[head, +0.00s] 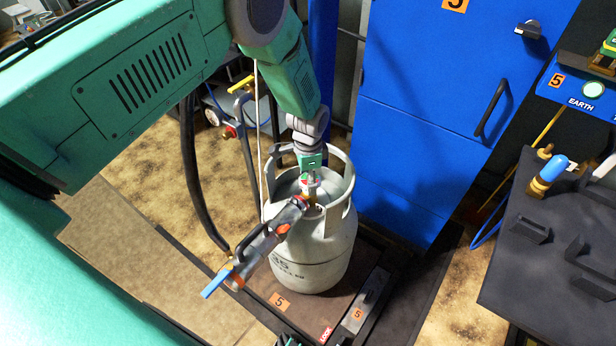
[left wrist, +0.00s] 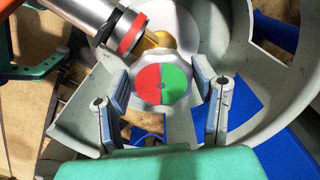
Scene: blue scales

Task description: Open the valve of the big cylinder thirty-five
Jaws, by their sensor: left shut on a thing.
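The big grey cylinder (head: 312,262), with a partly legible "35" on its side, stands upright inside its collar. Its valve knob, a pale hexagonal wheel with a red and green disc (left wrist: 163,83), faces the left wrist camera. My left gripper (head: 311,178) reaches down into the collar. A grey hose coupling (head: 262,243) with a blue lever joins the brass valve outlet (left wrist: 158,40). A green and dark part (head: 285,340) at the bottom edge is too cut off to identify as my right gripper.
The cylinder stands on a brown platform (head: 258,292) marked 5, with a LOCK label. A blue cabinet (head: 430,110) rises close behind. A dark bench (head: 550,250) stands at the right, and a black hose (head: 190,180) hangs at the left.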

